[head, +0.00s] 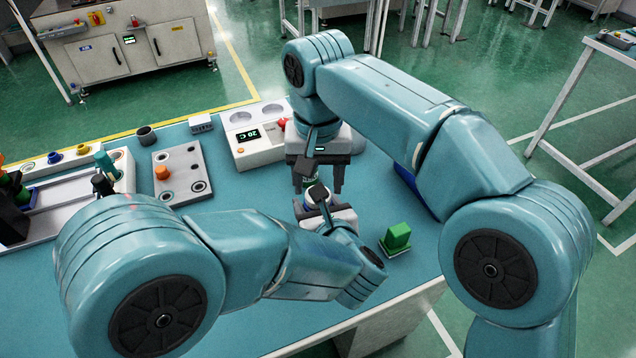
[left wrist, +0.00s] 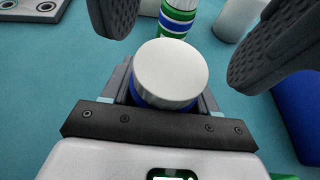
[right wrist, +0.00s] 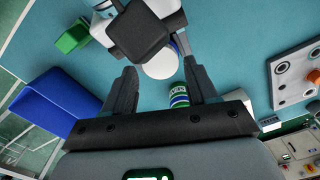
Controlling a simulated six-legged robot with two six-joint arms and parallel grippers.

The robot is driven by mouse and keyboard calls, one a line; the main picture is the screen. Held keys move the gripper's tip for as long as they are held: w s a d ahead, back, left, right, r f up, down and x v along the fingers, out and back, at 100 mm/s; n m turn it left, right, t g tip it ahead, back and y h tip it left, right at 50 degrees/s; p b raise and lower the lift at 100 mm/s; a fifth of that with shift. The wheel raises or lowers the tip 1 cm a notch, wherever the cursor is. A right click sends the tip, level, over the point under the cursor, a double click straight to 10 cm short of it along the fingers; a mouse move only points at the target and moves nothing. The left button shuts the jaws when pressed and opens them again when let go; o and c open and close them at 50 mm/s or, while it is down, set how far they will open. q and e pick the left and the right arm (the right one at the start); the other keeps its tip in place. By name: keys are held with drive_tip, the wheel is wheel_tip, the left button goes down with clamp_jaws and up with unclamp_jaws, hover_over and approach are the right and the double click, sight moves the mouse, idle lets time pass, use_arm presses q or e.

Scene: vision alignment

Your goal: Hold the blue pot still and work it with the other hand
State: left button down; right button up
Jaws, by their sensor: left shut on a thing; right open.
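The blue pot (left wrist: 165,101) has a round white lid and sits between the fingers of my left gripper (left wrist: 165,88), which is shut on it. In the right wrist view its white top (right wrist: 161,62) shows beside my left gripper. My right gripper (head: 318,188) points down over the pot with its fingers apart. In the left wrist view these fingers are either side of and above the lid, not touching it. In the head view the pot is mostly hidden by my grippers.
A green, white and blue banded can (right wrist: 179,96) stands close behind the pot. A green block (head: 397,236) sits at the right. A blue bin (right wrist: 50,102) is near the table edge. A white device with a display (head: 250,140) and a grey plate with an orange knob (head: 180,172) stand at the back.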

drive_tip(key=shift+f, duration=1.25)
drive_tip(key=c, duration=0.9)
drive_tip(key=n, duration=0.6)
drive_tip(key=shift+r, duration=0.2)
drive_tip(key=shift+r, duration=0.95)
